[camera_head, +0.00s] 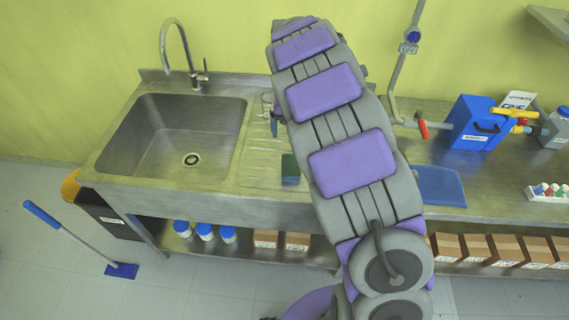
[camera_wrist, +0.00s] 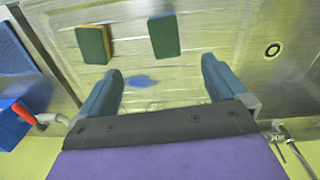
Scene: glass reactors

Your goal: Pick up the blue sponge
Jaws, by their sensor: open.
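The blue sponge (camera_wrist: 166,36), a block with a dark green top and a blue edge, lies on the ribbed steel drainboard in the wrist view. It lies just beyond the fingertips of my gripper (camera_wrist: 162,65), roughly in line with the gap. The fingers are wide apart with nothing held. A similar green block with a yellow edge (camera_wrist: 93,44) lies to its left. In the head view the blue sponge (camera_head: 290,168) shows at the drainboard's front edge, left of my arm. My arm hides most of the gripper and the yellow-edged block there.
A sink (camera_head: 180,135) is left of the drainboard, with a tall tap (camera_head: 176,45) behind. A blue mat (camera_head: 437,186) and a blue box (camera_head: 478,124) are to the right. A small blue patch (camera_wrist: 138,81) lies between the fingers; I cannot tell what it is.

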